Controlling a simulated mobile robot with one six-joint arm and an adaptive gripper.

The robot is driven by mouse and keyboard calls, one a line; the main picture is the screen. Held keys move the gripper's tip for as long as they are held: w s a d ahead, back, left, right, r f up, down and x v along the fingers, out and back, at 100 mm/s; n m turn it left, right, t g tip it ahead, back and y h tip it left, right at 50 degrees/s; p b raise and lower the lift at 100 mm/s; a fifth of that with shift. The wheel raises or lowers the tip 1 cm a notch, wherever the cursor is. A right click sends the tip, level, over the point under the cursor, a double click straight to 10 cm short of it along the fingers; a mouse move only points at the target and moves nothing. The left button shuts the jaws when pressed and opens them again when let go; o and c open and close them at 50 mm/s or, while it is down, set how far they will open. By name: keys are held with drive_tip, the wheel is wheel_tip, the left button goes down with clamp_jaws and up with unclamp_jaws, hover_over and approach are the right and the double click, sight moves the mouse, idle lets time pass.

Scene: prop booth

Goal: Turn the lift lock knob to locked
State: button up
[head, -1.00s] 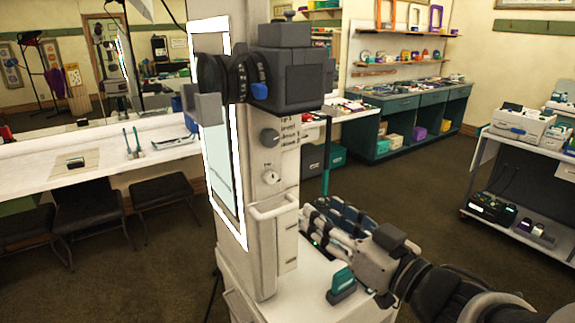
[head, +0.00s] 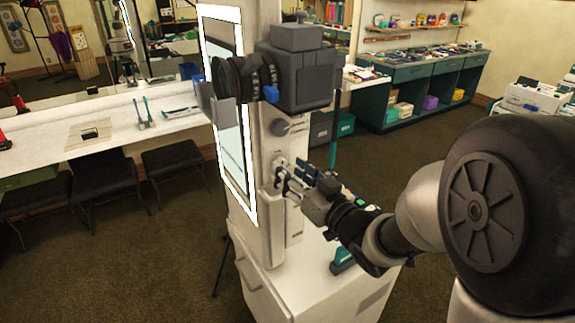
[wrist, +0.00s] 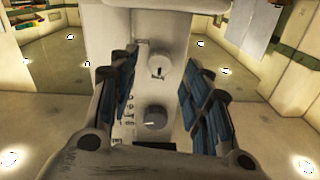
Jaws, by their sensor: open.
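A white upright column (head: 262,190) carries two round knobs on its face. The upper knob (head: 285,127) is dark grey; in the wrist view (wrist: 154,118) it has a white pointer mark and lies below the other. The lower knob (head: 280,162) is pale and partly hidden by my fingers; in the wrist view (wrist: 158,67) it shows a dark slot-like mark. The labels are too blurred to tell which is the lift lock. My gripper (head: 297,177) is open at the lower knob. In the wrist view its fingers stand either side of the pale knob, with visible gaps.
A dark camera-like unit (head: 295,75) juts out above the knobs. A bright-framed panel (head: 232,120) is on the column's left side. A pale handle (head: 268,215) sits below the lower knob.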

drive_tip(key=shift+x, duration=1.2)
drive_tip(key=shift+c, duration=0.5)
clamp_jaws()
